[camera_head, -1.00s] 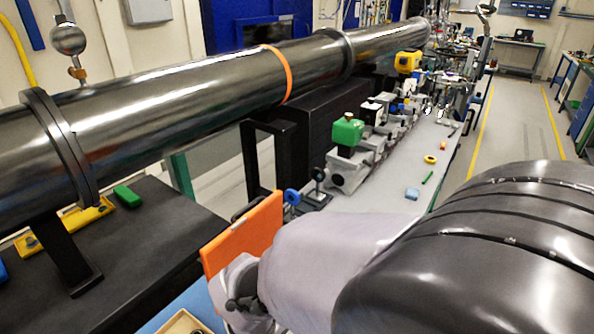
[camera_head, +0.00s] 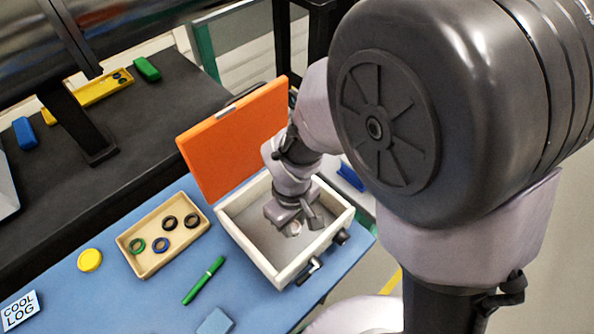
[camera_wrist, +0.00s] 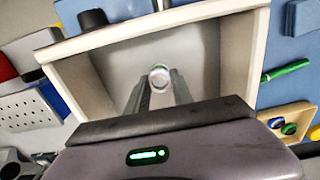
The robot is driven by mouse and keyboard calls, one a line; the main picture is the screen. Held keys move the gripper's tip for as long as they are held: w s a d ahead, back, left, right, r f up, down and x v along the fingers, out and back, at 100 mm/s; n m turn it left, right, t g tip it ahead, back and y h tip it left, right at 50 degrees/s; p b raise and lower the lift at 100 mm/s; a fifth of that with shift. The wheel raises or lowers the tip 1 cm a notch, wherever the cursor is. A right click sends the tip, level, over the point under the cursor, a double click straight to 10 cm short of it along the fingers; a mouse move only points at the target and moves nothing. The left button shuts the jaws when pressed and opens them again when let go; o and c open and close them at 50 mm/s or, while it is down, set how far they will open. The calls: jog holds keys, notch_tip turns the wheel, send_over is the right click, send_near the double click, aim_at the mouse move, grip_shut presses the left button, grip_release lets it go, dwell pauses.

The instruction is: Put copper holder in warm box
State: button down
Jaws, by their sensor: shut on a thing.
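A cream box (camera_head: 253,255) with a raised orange lid (camera_head: 238,140) stands open on the blue bench; its rim also shows in the wrist view (camera_wrist: 215,10). My gripper (camera_head: 296,224) reaches down into or just over the box. In the wrist view, my gripper (camera_wrist: 160,84) is shut on a small round pale piece (camera_wrist: 160,76), taken to be the copper holder. The holder also shows as a small pale spot in the head view (camera_head: 293,229). Its copper colour is not clear. I cannot tell whether it touches the grey box floor.
A shallow tray (camera_head: 150,268) with several coloured rings sits left of the box. A green pen (camera_head: 204,280), a yellow disc (camera_head: 90,260), a blue block (camera_head: 215,322) and a "COOL LOG" card (camera_head: 20,311) lie nearby. Dark latches (camera_head: 310,271) project from the box's front.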

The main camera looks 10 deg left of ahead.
aim_at(294, 227)
jog(key=shift+r, duration=0.1)
jog(key=shift+d+f, duration=0.1)
jog(key=shift+f, duration=0.1)
jog(key=c, duration=1.1)
grip_release()
notch_tip(294, 227, up, 12)
jog(key=p, duration=0.5)
jog(key=s+d+r+m+t+y, duration=0.1)
jog(key=s+d+r+m+t, duration=0.1)
jog(key=d+r+m, duration=0.5)
jog(key=s+d+r+m+t+y, duration=0.1)
jog(key=s+d+r+m+t, duration=0.2)
jog(key=d+r+m, duration=0.4)
jog(key=shift+s+d+r+t, duration=0.2)
jog(key=shift+r+t, duration=0.2)
jog(key=shift+r, duration=0.4)
